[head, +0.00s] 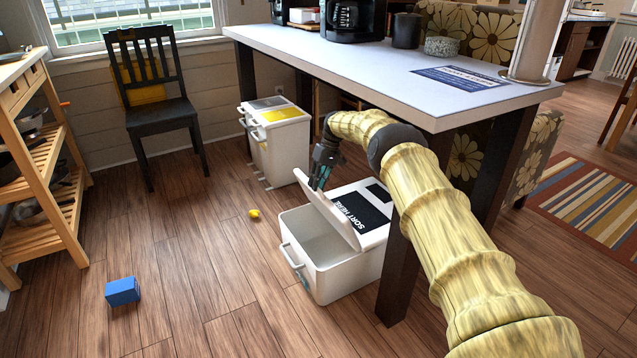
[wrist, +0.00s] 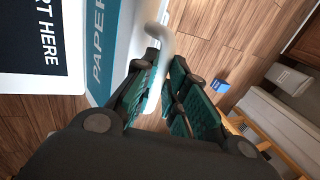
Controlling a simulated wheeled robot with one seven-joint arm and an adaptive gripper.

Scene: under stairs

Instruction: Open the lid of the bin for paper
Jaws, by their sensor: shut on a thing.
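The white paper bin (head: 330,278) stands on the floor beside the table leg. Its lid (head: 327,207) is raised and steeply tilted, and the hollow inside shows in front of it. The bin's fixed top carries a black "SORT HERE" panel (head: 362,210). In the wrist view a teal "PAPER" label (wrist: 97,50) lies beside the fingers. My gripper (head: 320,180) is at the upper edge of the lid.
A second white bin (head: 283,143) with grey and yellow lids stands behind. The table (head: 370,75) overhangs the area, and its dark leg (head: 398,270) is close to my arm. A yellow object (head: 254,213) and blue box (head: 122,291) lie on otherwise open floor at left.

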